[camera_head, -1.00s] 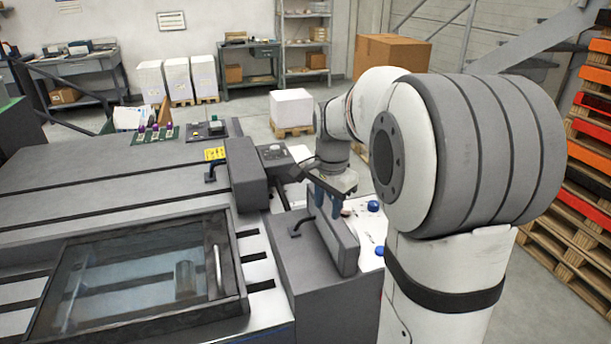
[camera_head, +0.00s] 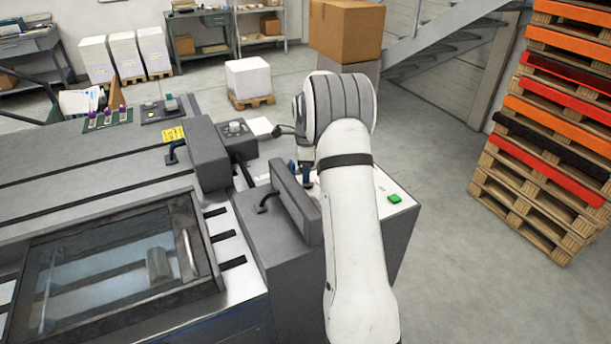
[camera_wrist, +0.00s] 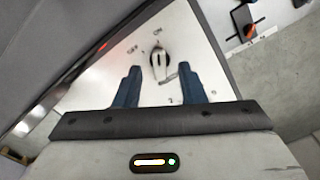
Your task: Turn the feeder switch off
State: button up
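The feeder switch (camera_wrist: 159,62) shows in the wrist view as a rotary knob with a pale handle on a white panel (camera_wrist: 90,80). An OFF label is at its upper left and an ON label just above it. The handle appears to point up toward ON. My gripper (camera_wrist: 159,72) is open, its two blue fingers apart on either side of the knob's line, with nothing between them that it grips. Whether the fingers touch the panel cannot be told. In the head view my gripper (camera_head: 307,172) is over the machine's panel, and my arm hides the switch.
A grey upright block (camera_head: 298,200) stands left of my gripper on the machine. A green button (camera_head: 394,198) lies on the panel to the right. A paper stack (camera_head: 248,77) stands behind. Floor to the right is clear up to the stacked pallets (camera_head: 545,150).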

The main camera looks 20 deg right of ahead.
jog(key=shift+f, duration=1.2)
grip_shut()
